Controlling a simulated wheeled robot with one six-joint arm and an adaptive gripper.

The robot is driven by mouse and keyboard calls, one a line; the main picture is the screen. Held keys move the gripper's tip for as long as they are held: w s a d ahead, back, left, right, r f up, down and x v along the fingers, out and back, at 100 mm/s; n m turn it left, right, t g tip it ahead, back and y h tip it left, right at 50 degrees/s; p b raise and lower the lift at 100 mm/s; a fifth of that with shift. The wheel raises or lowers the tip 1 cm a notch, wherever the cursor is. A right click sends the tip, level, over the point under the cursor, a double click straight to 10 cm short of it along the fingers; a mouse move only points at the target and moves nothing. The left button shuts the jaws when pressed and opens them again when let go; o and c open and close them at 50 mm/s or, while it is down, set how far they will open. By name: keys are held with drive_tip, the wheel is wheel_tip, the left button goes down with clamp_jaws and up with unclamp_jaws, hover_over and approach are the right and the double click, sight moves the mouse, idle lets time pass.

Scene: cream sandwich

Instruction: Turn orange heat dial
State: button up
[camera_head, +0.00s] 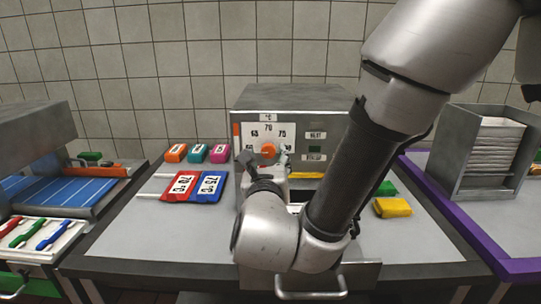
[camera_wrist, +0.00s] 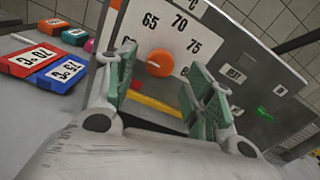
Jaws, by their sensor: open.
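The orange heat dial (camera_head: 267,150) sits on the white temperature plate (camera_head: 252,131) on the front of a grey machine (camera_head: 300,97). The plate is marked 65, 70 and 75. In the wrist view the dial (camera_wrist: 160,63) shows ahead of my gripper (camera_wrist: 160,92), between its two green-padded fingers. The fingers are apart and nothing is between them. In the head view my gripper (camera_head: 264,160) is just in front of the dial, and my arm hides the machine's lower front. I cannot tell whether any finger touches the dial.
Red and blue cards (camera_head: 209,186) marked 70 and 75 lie left of the machine, with several coloured blocks (camera_head: 197,152) behind. Buttons (camera_head: 316,135) are right of the dial. A yellow block (camera_head: 392,207) lies to the right. A grey bin (camera_head: 488,150) stands far right.

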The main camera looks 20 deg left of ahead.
sight(268, 153)
drive_tip(key=shift+x, duration=1.55)
drive_tip(key=c, duration=1)
drive_tip(key=shift+m, duration=0.3)
drive_tip(key=m, duration=0.3)
drive_tip(key=shift+m, duration=2.6)
drive_tip(key=shift+c, duration=0.2)
